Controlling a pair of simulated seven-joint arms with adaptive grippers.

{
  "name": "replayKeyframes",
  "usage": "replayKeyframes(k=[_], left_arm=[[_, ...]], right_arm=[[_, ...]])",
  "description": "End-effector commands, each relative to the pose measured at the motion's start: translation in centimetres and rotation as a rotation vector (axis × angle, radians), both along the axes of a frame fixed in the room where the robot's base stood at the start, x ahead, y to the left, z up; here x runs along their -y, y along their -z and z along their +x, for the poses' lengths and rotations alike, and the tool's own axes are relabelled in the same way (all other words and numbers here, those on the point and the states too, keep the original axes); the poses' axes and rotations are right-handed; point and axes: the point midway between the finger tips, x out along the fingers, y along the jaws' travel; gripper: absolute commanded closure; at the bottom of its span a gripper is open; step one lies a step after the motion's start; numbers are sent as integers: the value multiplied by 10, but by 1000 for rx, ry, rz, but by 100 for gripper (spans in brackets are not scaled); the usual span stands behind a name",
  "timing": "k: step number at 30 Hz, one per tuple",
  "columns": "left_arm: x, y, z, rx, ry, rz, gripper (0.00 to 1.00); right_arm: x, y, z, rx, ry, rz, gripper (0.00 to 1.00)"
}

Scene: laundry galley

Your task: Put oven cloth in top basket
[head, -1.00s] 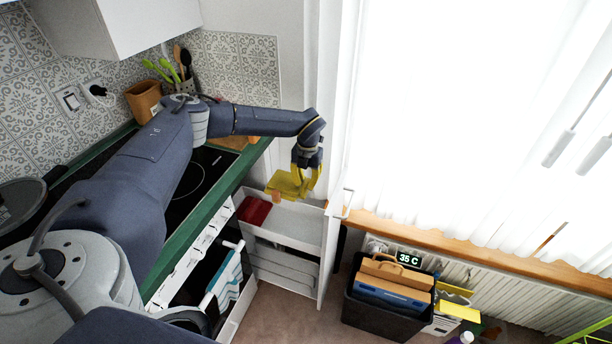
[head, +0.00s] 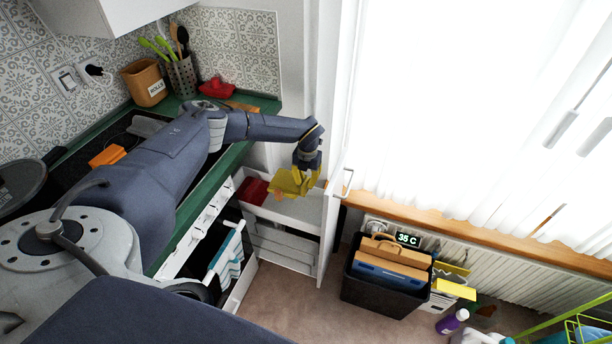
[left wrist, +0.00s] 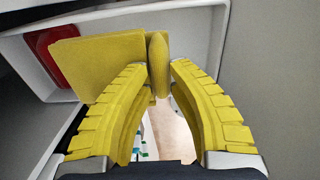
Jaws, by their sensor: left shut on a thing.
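A yellow oven cloth (head: 284,183) hangs in my left gripper (head: 303,184), whose yellow fingers are shut on its edge. In the left wrist view, the cloth (left wrist: 108,62) spreads to the left from between the fingertips (left wrist: 159,72). The top basket (head: 292,211) is a white pull-out tray in the open cabinet. The cloth is over it in the head view and hides part of its inside. The basket also shows behind the cloth in the left wrist view (left wrist: 205,32). Whether the cloth touches the basket, I cannot tell. My right gripper is out of view.
A red item (head: 252,190) lies in the basket's left end. Lower baskets (head: 285,246) sit beneath. The tall white cabinet front with a handle (head: 347,181) stands to the right. A striped towel (head: 230,256) hangs on the oven. A black bin (head: 385,292) stands on the floor.

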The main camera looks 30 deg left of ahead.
Motion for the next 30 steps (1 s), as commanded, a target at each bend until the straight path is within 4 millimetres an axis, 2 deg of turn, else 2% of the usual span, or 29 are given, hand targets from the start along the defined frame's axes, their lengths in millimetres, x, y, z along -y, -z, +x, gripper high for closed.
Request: replayKeyframes(k=[18, 30], left_arm=[[1, 63, -1, -1, 0, 0, 100], [1, 95, 0, -1, -1, -1, 100]], right_arm=[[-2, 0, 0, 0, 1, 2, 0], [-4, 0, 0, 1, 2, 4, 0]])
